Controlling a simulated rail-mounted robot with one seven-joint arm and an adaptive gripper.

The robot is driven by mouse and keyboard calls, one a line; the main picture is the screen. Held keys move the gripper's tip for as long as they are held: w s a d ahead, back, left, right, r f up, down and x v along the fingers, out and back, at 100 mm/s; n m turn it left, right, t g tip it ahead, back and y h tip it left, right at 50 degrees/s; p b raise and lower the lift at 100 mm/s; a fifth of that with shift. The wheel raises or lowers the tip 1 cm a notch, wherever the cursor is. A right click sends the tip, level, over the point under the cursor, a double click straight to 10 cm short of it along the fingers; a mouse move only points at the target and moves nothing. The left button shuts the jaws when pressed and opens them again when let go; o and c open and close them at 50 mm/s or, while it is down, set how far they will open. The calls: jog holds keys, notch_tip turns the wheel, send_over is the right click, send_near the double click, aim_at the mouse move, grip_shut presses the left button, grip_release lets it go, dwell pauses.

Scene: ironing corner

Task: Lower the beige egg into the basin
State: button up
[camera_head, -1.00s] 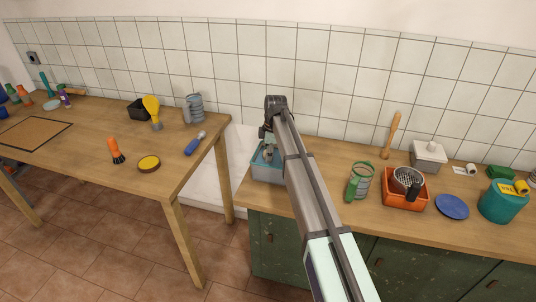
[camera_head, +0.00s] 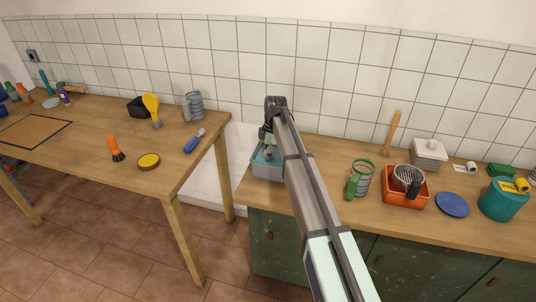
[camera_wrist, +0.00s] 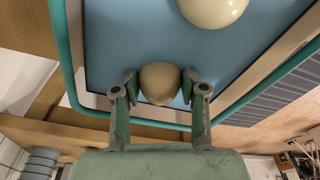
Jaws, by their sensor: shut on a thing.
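The beige egg (camera_wrist: 160,83) is held between the two fingertips of my gripper (camera_wrist: 160,86) in the wrist view. The blue basin with a teal rim (camera_wrist: 66,62) lies under and around it in that view; the egg shows against the basin's blue inside. I cannot tell whether the egg touches the bottom. In the head view the basin (camera_head: 262,171) stands at the left end of the counter, partly hidden by my arm. My gripper (camera_head: 268,154) is at the basin there, and the egg cannot be made out.
A cream rounded thing (camera_wrist: 213,8) is in the basin, apart from the egg. On the counter to the right are a green-handled jar (camera_head: 360,180), an orange tub (camera_head: 402,201) and a blue plate (camera_head: 452,204). A gap separates the counter from the wooden table (camera_head: 75,165).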

jog(key=shift+f+b, duration=0.55)
jog(key=shift+f, duration=1.25)
dwell(0.8)
jog(key=o, duration=0.7)
